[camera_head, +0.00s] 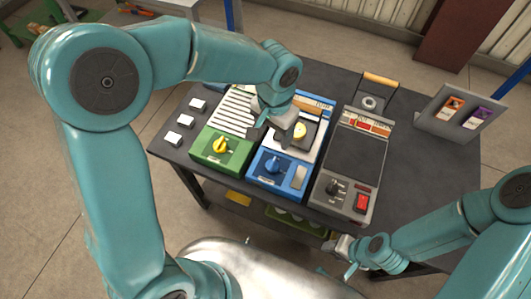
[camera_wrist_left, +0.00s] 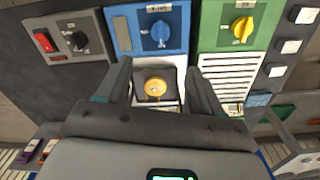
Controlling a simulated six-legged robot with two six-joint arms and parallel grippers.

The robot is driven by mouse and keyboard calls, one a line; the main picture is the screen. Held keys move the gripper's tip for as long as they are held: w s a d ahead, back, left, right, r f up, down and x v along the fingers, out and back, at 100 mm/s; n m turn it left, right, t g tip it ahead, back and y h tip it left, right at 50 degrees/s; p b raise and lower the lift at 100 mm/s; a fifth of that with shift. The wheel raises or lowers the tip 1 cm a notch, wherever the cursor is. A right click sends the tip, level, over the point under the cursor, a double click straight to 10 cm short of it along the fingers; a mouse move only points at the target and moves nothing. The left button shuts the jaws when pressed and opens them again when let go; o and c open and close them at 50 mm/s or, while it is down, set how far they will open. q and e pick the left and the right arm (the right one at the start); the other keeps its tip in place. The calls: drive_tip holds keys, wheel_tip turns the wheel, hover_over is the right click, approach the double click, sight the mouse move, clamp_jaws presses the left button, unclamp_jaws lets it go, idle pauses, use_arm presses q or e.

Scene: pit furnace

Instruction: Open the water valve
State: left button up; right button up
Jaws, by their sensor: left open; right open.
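A blue control box (camera_head: 280,172) stands in the middle of the table, with a blue knob (camera_head: 273,165) on its front panel. The knob shows in the left wrist view (camera_wrist_left: 160,33), just beyond my fingertips. Behind it, a round yellow piece (camera_head: 299,131) sits on a dark square; in the left wrist view this yellow piece (camera_wrist_left: 155,87) lies between my fingers. My left gripper (camera_head: 272,131) is open and empty above the blue box, pointing down. My right gripper (camera_head: 342,249) is open, low near the table's front edge. No label naming the water valve is readable.
Left of the blue box is a green box (camera_head: 221,148) with a yellow knob (camera_head: 221,145). On the right is a grey box (camera_head: 346,192) with a black knob and a red switch (camera_head: 361,203). Several white blocks (camera_head: 181,121) lie far left. A tilted grey stand (camera_head: 463,112) is back right.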

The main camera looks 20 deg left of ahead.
sight(272, 164)
use_arm(q)
drive_tip(key=f, duration=1.5)
drive_tip(key=shift+s, duration=0.2)
drive_tip(key=shift+w+a+f, duration=0.1)
drive_tip(key=shift+f, duration=0.45)
use_arm(e)
drive_tip(key=shift+w+a+f, duration=0.1)
drive_tip(key=shift+a, duration=0.05)
use_arm(q)
drive_tip(key=c, duration=1.1)
drive_tip(key=shift+o, duration=0.2)
